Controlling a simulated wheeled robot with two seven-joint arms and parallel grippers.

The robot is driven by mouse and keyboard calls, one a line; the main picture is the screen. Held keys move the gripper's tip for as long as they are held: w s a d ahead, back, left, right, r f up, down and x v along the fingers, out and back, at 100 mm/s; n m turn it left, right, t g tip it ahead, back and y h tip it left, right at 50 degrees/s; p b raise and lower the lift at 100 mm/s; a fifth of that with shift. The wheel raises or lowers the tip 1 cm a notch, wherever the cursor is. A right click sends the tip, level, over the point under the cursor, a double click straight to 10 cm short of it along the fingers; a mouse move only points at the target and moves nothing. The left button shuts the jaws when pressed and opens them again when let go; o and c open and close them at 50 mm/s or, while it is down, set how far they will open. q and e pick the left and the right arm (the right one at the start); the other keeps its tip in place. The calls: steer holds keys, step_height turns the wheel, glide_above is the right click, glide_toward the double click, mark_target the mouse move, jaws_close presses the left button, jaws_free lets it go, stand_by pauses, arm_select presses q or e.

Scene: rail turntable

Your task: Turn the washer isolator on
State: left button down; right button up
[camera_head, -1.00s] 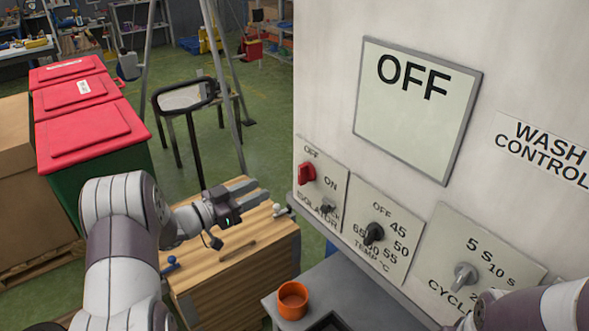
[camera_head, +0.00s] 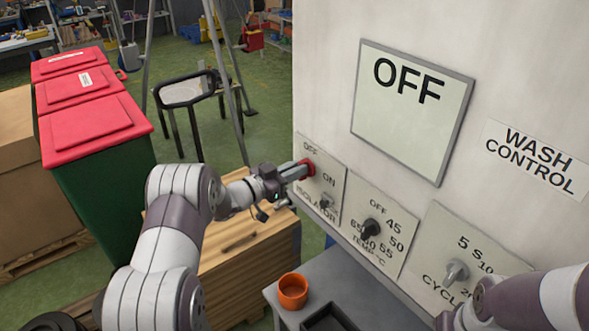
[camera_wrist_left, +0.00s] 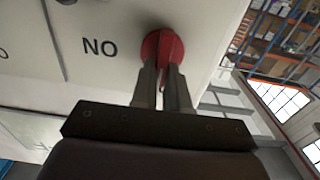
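The washer isolator is a plate (camera_head: 330,207) with OFF and ON marks and a red knob (camera_head: 310,168) at its upper left. My left gripper (camera_head: 302,170) is at the knob, reaching it from the left. In the left wrist view, the two fingers (camera_wrist_left: 162,80) lie on both sides of the red knob's grip (camera_wrist_left: 163,47), with almost no gap. They appear shut on it. The display (camera_head: 412,112) above reads OFF. My right arm shows at the lower right; its gripper is out of view.
Temperature (camera_head: 372,229) and cycle (camera_head: 455,271) dials sit to the right on the same wall. Below are a grey table with an orange cup (camera_head: 293,291) and a dark tray (camera_head: 329,319). A wooden crate (camera_head: 245,270) stands under my left arm; red-lidded bins (camera_head: 95,130) are left.

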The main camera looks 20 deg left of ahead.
arm_select(q)
steer(key=m+b, duration=0.5)
steer(key=b, duration=0.2)
steer(key=f+m+b, duration=0.1)
steer(key=m+b, duration=0.4)
steer(key=b, duration=0.3)
steer(key=s+d+m+b, duration=0.1)
steer(key=m+b, duration=0.4)
steer(key=b, duration=0.2)
steer(key=shift+f+m, duration=0.4)
steer(key=shift+m+b, duration=1.1)
steer(key=shift+b, duration=0.4)
steer(key=shift+r, duration=0.1)
steer(key=c, duration=1.1)
jaws_free()
steer(key=b+v, duration=0.1)
steer(key=v, duration=1.1)
steer(key=shift+s+a, duration=0.2)
steer(key=shift+s, duration=0.1)
